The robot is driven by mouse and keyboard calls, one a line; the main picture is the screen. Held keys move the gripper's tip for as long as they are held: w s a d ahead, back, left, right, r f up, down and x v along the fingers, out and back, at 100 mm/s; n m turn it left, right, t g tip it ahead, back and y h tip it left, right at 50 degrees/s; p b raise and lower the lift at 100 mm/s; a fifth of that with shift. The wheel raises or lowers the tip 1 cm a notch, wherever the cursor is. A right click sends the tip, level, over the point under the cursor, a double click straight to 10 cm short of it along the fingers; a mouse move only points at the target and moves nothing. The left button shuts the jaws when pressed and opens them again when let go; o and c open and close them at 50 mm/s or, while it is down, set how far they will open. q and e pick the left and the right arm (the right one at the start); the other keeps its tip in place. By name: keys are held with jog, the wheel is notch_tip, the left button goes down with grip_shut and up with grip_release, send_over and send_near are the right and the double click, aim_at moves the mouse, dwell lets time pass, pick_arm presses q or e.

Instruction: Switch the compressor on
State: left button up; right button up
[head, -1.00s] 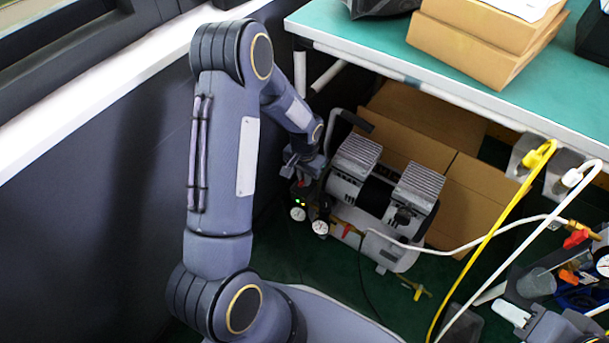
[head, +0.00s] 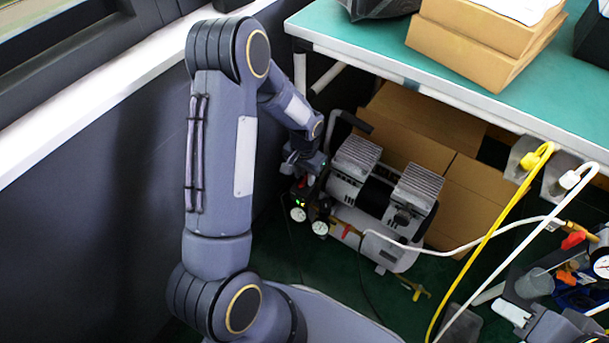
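The compressor (head: 357,193) stands on the dark green floor under the bench, with two ribbed grey heads, a black handle and round white gauges (head: 320,227) at its left end. A small green light shows beside the gauges, near a dark switch housing with a bit of red (head: 303,181). My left gripper (head: 302,172) is at this left end, pointing down just above the housing. Its fingers are small and dark, and I cannot tell whether they touch it or are open. Grey parts at the lower right edge may belong to my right gripper, but this is unclear.
The green-topped bench (head: 370,45) overhangs the compressor, with cardboard boxes (head: 485,35) on top. More cardboard (head: 465,200) stands behind the compressor. A yellow cable (head: 490,235) and white hoses run down on the right. A dark wall panel (head: 90,220) closes the left side.

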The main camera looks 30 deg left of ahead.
aim_at(305, 179)
pick_arm(q)
notch_tip(305, 179, up, 5)
jog(key=shift+p, duration=0.75)
jog(key=shift+r, duration=0.55)
jog(key=shift+r, duration=0.15)
jog(key=s+d+r+n+t+h, duration=0.1)
jog(key=s+r, duration=0.3)
jog(key=r, duration=0.3)
jog(key=s+d+r+n+t+h, duration=0.1)
jog(key=s+r, duration=0.3)
jog(key=r, duration=0.3)
jog(key=s+d+r+t+h, duration=0.1)
jog(key=s+d+r+t, duration=0.15)
jog(key=s, duration=0.45)
jog(key=s+d+r+t+h, duration=0.1)
jog(key=s+d+r, duration=0.25)
jog(key=s, duration=0.45)
notch_tip(305, 179, up, 30)
jog(key=p, duration=2.9)
jog(key=shift+w+a+n, duration=0.25)
jog(key=shift+a+n, duration=0.05)
jog(key=shift+a, duration=0.1)
